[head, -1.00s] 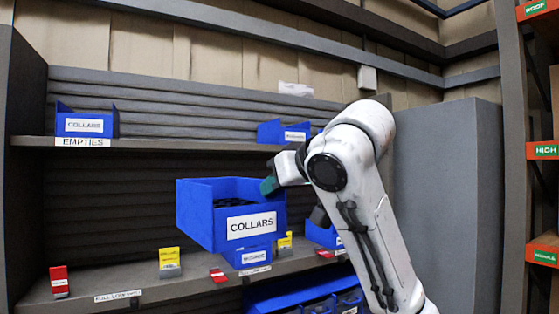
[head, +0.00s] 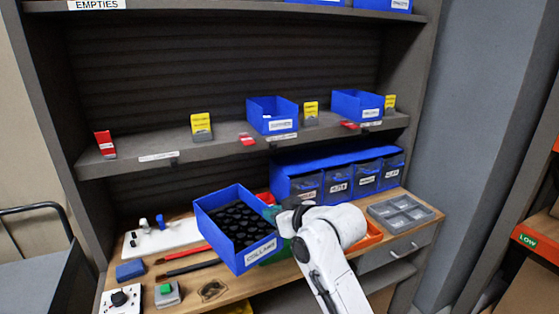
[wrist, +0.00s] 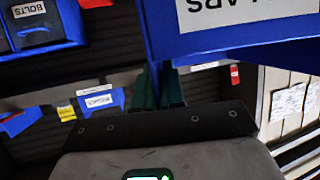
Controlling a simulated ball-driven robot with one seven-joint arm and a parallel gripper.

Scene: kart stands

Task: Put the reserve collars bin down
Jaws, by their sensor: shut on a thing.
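The blue collars bin (head: 262,258), full of dark round parts, is held in the air in the head view, in front of the shelf unit and above the workbench. Its white label reads COLLARS, and the bin looks turned and tilted in the picture. My gripper (head: 277,213) is shut on the bin's right side wall. In the wrist view the green fingers (wrist: 158,88) pinch the bin, whose labelled face (wrist: 215,40) fills the top. Whether the bin touches anything below cannot be told.
The middle shelf (head: 225,133) holds two blue bins (head: 273,122), yellow tags and red tags, with bare room at its left. The workbench (head: 205,285) carries tools, a white board, a grey tray (head: 400,213) and a blue drawer rack (head: 325,165).

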